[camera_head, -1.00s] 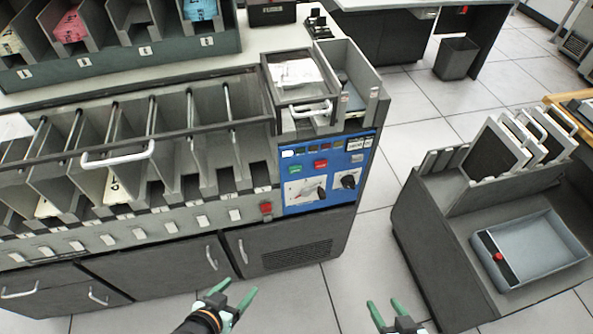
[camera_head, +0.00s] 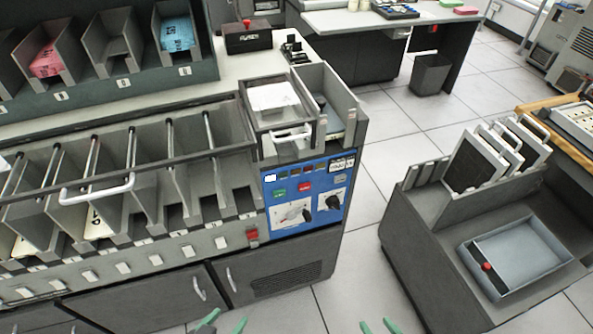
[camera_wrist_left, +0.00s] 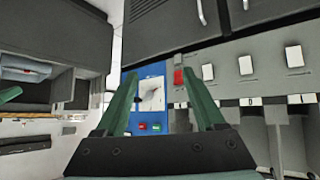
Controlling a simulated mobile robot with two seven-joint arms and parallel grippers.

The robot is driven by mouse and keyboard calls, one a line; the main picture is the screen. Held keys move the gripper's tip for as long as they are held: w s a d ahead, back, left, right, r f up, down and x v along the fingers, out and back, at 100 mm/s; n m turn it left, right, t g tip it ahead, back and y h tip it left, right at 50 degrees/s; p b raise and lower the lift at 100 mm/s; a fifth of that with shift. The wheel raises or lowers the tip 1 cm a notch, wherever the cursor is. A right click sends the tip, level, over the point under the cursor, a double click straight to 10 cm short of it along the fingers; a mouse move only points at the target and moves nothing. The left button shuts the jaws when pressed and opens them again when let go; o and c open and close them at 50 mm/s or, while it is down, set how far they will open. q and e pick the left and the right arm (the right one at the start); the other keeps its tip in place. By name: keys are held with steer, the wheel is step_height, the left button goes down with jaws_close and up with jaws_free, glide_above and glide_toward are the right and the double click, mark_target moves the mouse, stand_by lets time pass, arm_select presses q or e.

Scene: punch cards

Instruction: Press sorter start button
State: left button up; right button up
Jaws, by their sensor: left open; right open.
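The sorter's blue control panel (camera_head: 305,197) is on the machine's right end. It carries a green button (camera_head: 280,192), a red button (camera_head: 304,187), and a dark knob (camera_head: 330,202). My left gripper (camera_head: 223,322) is open and empty at the bottom edge, in front of the cabinet and apart from the panel. In the left wrist view, the panel appears upside down between the open fingers (camera_wrist_left: 160,78), with the green button (camera_wrist_left: 157,126) right of the red one (camera_wrist_left: 142,126). My right gripper (camera_head: 378,327) is open and empty at the bottom edge. Most of both grippers is cut off.
Sorter pockets (camera_head: 130,190) run left of the panel, with a red switch (camera_head: 252,237) beside it. A grey cart (camera_head: 415,250) with a tray (camera_head: 525,255) stands at the right. Tiled floor (camera_head: 365,270) is clear between sorter and cart.

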arm_select(q)
steer(key=shift+c, duration=0.3)
jaws_close()
stand_by(1.4)
